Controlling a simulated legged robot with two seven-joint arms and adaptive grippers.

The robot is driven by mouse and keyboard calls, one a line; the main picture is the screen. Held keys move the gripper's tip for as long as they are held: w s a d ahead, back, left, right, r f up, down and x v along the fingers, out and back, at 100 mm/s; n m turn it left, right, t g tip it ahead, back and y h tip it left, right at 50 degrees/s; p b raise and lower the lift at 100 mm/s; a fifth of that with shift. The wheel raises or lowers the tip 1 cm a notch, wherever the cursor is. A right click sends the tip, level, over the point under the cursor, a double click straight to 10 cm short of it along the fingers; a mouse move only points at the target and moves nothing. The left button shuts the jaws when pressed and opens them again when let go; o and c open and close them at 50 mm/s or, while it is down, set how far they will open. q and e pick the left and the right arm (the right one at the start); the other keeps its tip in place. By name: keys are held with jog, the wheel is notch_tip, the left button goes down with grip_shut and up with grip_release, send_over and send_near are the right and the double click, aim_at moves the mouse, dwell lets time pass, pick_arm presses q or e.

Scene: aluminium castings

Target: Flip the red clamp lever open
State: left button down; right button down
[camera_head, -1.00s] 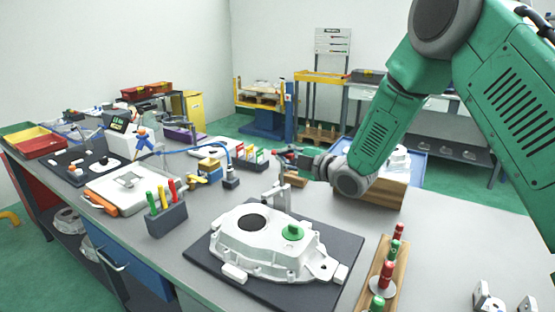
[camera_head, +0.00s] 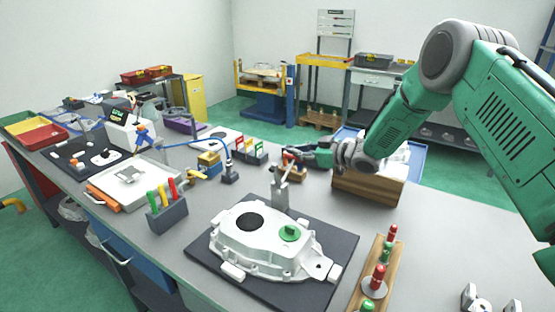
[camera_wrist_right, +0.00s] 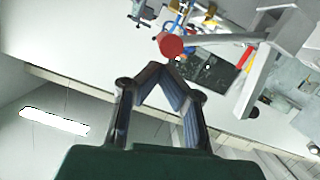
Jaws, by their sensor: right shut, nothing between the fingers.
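The clamp (camera_head: 280,196) stands upright on the dark mat behind the white casting (camera_head: 265,243). Its grey lever arm (camera_wrist_right: 228,38) ends in a red round tip (camera_wrist_right: 171,45) in the right wrist view. In the head view the lever leans up toward my right gripper (camera_head: 292,153). In the right wrist view, my right gripper (camera_wrist_right: 165,70) is shut and empty, its fingertips close to the red tip. I cannot tell whether they touch. My left gripper is not in view.
A wooden block (camera_head: 368,187) stands right of the clamp, under my right arm. A wooden rack (camera_head: 365,290) with red and green plugs lies at the front right. A grey holder (camera_head: 167,216) with coloured pens stands left of the casting. The tabletop at right is partly clear.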

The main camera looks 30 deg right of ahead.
jog(key=shift+w+d+f+b, duration=0.3)
jog(key=shift+d+f, duration=0.3)
jog(key=shift+f, duration=0.2)
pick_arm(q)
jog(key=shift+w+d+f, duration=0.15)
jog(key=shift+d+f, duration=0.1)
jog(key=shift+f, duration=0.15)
pick_arm(e)
jog(key=shift+a+f, duration=0.1)
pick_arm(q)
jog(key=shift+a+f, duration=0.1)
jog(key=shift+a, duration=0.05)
pick_arm(e)
jog(key=shift+f, duration=0.1)
jog(key=shift+f, duration=0.2)
jog(key=v, duration=1.1)
jog(key=shift+s+d+r, duration=0.2)
jog(key=shift+s+r, duration=0.05)
jog(key=shift+r, duration=0.1)
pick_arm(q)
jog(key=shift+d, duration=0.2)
pick_arm(e)
jog(key=shift+d, duration=0.15)
